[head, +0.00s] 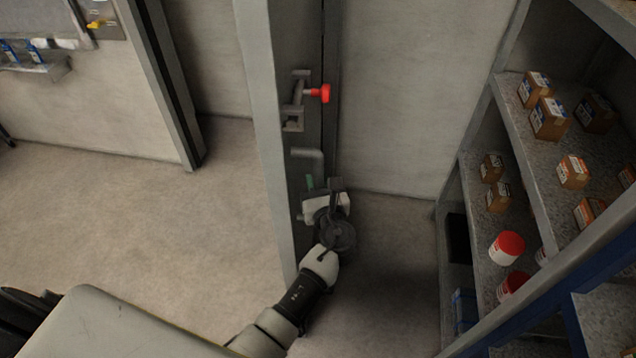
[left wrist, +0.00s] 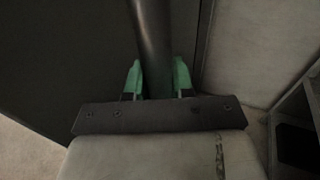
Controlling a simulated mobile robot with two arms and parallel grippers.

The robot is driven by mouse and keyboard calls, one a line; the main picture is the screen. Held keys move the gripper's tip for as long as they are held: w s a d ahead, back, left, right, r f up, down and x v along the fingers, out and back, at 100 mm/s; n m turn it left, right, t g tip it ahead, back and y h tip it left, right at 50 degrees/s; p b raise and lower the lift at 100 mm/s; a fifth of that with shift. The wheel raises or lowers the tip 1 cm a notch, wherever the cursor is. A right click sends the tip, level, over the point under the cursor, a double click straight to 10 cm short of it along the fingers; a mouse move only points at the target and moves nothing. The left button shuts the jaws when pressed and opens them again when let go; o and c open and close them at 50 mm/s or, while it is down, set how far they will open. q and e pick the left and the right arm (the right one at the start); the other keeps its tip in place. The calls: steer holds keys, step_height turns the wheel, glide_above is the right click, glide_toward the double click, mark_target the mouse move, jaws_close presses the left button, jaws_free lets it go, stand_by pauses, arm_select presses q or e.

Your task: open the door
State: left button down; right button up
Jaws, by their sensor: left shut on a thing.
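The door (head: 298,40) is a tall dark grey panel, seen nearly edge-on in the head view. It carries a grey bar handle (head: 308,154) and, above that, a latch bracket (head: 294,105) with a red knob (head: 321,92). My left gripper (head: 311,183) is at the lower part of the handle, partly hidden by its own wrist. In the left wrist view its green fingers (left wrist: 154,82) stand on both sides of the dark round handle bar (left wrist: 153,40), shut on it. My right gripper is not in view.
A shelf unit (head: 475,215) with small boxes (head: 549,118) and red-lidded tubs (head: 506,247) stands close on the right. A pale wall (head: 410,80) is behind. Open floor (head: 110,220) lies to the left, with another upright post (head: 160,80) beyond.

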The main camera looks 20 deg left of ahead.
arm_select(q)
steer(key=shift+a, duration=0.15)
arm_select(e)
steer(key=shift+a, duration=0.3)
arm_select(q)
steer(key=c, duration=1.2)
jaws_free()
steer(key=shift+c, duration=0.2)
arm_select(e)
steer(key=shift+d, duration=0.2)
arm_select(q)
steer(key=shift+s+d, duration=0.2)
steer(key=p+v, duration=0.2)
steer(key=v, duration=0.8)
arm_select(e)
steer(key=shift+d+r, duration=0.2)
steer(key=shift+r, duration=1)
arm_select(q)
steer(key=shift+s+d+f, duration=0.1)
steer(key=shift+d, duration=0.05)
